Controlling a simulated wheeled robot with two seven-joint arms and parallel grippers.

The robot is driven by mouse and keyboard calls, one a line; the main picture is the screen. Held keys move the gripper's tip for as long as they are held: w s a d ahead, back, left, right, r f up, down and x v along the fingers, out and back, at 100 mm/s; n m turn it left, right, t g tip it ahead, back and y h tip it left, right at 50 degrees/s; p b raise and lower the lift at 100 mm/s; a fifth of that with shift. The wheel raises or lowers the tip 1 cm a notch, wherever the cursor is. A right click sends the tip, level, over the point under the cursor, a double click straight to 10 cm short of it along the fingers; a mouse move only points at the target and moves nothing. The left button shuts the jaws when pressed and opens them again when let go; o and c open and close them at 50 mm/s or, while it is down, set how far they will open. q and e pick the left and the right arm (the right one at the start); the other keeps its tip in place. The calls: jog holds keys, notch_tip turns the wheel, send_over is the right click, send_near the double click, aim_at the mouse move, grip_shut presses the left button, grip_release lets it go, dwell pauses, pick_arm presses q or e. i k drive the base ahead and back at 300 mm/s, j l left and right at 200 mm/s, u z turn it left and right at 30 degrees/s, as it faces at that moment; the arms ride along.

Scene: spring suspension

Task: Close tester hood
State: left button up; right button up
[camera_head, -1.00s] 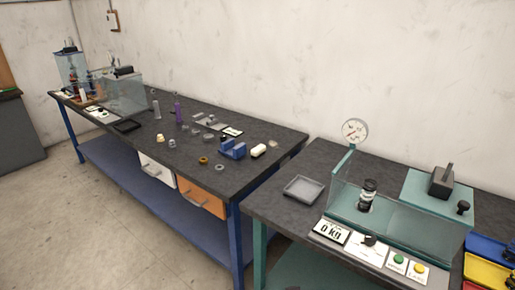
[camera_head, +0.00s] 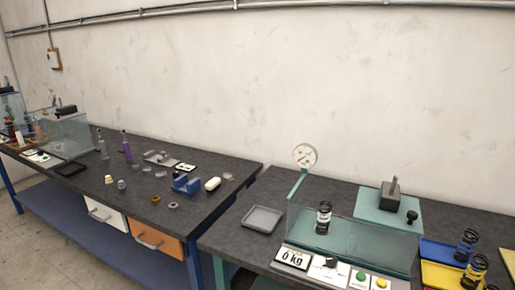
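The teal tester (camera_head: 391,207) stands on the right table, with a round dial gauge (camera_head: 305,156) on a post at its back left. A clear panel (camera_head: 377,239), which looks like the hood, stretches across its front part. I cannot tell whether it is raised or lowered. A black coil spring (camera_head: 323,217) stands upright on the tester, at or behind the clear panel. The display (camera_head: 293,258) reads 0 kg, with a black knob (camera_head: 330,263), a green button (camera_head: 361,276) and a yellow button (camera_head: 381,283) beside it. Neither gripper is in view.
A grey tray (camera_head: 263,219) lies left of the tester. Blue (camera_head: 436,251) and yellow (camera_head: 440,276) bins with springs stand at the right. The left table (camera_head: 225,168) holds a blue fixture (camera_head: 186,184), small parts and a clear box (camera_head: 66,136). A gap separates the tables.

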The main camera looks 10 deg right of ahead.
aim_at(398, 211)
jog(key=z, duration=1.3)
